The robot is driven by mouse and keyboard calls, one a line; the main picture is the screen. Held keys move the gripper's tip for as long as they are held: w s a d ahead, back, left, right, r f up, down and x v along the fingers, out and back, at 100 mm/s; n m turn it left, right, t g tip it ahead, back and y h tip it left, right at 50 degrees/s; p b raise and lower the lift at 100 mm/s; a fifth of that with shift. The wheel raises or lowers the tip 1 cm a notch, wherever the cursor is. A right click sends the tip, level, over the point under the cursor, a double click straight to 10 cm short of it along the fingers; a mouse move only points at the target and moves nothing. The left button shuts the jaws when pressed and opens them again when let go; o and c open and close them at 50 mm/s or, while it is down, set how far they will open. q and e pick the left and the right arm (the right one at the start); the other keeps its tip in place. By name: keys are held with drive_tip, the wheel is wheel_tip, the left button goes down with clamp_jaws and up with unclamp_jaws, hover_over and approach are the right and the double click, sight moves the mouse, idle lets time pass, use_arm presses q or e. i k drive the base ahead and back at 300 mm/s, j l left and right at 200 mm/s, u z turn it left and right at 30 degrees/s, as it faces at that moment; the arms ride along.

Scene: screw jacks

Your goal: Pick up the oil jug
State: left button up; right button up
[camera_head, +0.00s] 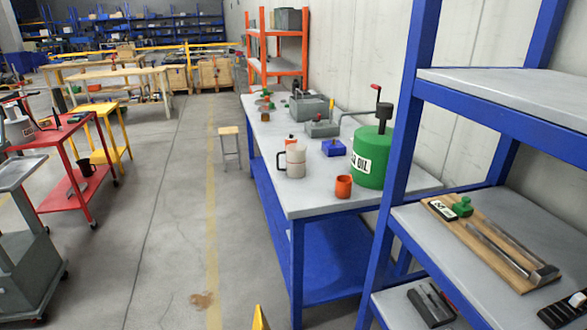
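A pale jug (295,161) with a dark handle on its left side stands upright near the left edge of the blue workbench (309,203). A big green can (373,157) with a white label reading "OIL" stands to its right on the same bench. The can has a dark pump top and a spout reaching left. Neither of my grippers is in view.
A blue shelf rack (501,97) fills the right, with a wooden board (490,240) on it. A blue block (334,147) and grey boxes (322,128) lie behind the jug. A red cart (69,140) stands left. The floor (180,220) between is mostly clear.

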sight(295, 153)
drive_tip(key=z, duration=3.1)
drive_tip(key=k+j, duration=0.3)
drive_tip(key=j, duration=0.15)
drive_tip(key=k+j, duration=0.3)
drive_tip(key=j, duration=0.2)
drive_tip(key=k+j, duration=0.3)
drive_tip(key=j, duration=0.15)
drive_tip(key=k+j, duration=0.3)
drive_tip(key=j, duration=0.2)
drive_tip(key=k+j, duration=0.25)
drive_tip(key=j, duration=0.2)
drive_tip(key=k+j, duration=0.3)
drive_tip(key=j, duration=0.2)
drive_tip(key=k+j, duration=0.3)
drive_tip(key=j, duration=0.15)
drive_tip(key=k+j, duration=0.3)
drive_tip(key=j, duration=0.2)
